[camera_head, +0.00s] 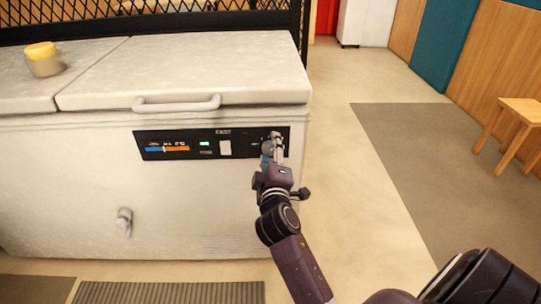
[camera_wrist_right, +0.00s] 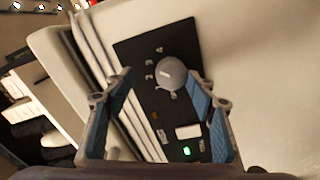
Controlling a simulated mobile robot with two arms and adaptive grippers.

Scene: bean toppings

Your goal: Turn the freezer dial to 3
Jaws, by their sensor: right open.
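The white chest freezer (camera_head: 80,190) stands ahead with a black control panel (camera_head: 182,143) on its upper front. In the right wrist view the round grey freezer dial (camera_wrist_right: 171,73) sits on the panel, with a light pointer mark and small markings around it. My right gripper (camera_head: 273,143) is at the panel's right end and hides the dial in the head view. In the right wrist view its two blue-padded fingers (camera_wrist_right: 162,88) are spread apart, with the dial between and beyond their tips. I cannot tell any contact. My left gripper is not in view.
The lid handle (camera_head: 177,104) juts out just above the panel. A yellow-topped container (camera_head: 43,58) stands on the lid at left. A wooden stool (camera_head: 515,125) is at far right. The floor right of the freezer is open.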

